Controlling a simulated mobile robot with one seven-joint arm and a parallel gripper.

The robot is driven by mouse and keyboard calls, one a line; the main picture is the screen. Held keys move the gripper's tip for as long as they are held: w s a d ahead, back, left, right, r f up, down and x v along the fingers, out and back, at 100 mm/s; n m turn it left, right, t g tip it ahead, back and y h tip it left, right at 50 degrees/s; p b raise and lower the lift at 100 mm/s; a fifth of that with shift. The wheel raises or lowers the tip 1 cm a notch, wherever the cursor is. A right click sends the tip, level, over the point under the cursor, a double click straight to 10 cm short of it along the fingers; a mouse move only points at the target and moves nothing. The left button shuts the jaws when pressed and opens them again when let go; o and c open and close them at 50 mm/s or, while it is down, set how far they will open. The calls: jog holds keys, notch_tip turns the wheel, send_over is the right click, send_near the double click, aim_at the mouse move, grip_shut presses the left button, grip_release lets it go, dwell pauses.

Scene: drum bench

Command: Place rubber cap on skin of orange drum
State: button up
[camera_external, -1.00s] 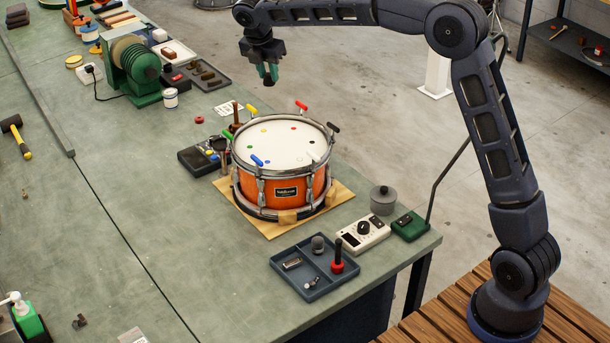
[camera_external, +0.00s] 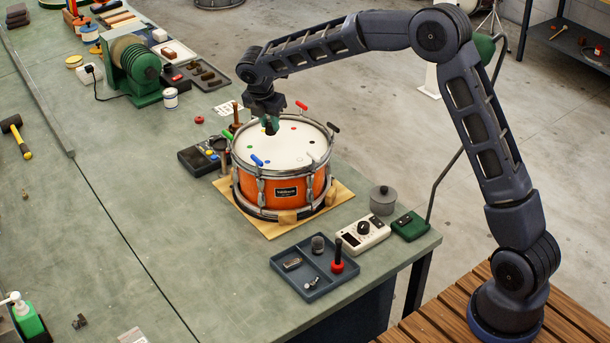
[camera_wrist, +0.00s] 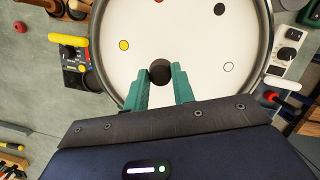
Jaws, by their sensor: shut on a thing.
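The orange drum (camera_external: 283,190) stands upright on a wooden board, with a white skin (camera_external: 290,143) and a metal rim. Small coloured dots mark the skin; in the wrist view I see a yellow dot (camera_wrist: 124,45), a black dot (camera_wrist: 219,9) and a pale ringed dot (camera_wrist: 228,67). My gripper (camera_external: 270,126) is over the far-left part of the skin, pointing down. In the wrist view its green fingers (camera_wrist: 161,80) are shut on a round dark rubber cap (camera_wrist: 160,70). I cannot tell whether the cap touches the skin.
Coloured-handled keys stand around the rim, such as a red one (camera_external: 301,105) and a blue one (camera_external: 257,160). A divided tray (camera_external: 318,284), a meter (camera_external: 363,234) and a grey pot (camera_external: 383,200) are in front.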

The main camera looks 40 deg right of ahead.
aim_at(268, 126)
jog(key=shift+f, duration=1.75)
jog(key=o, duration=1)
jog(key=shift+f, duration=0.1)
jog(key=shift+c, duration=0.2)
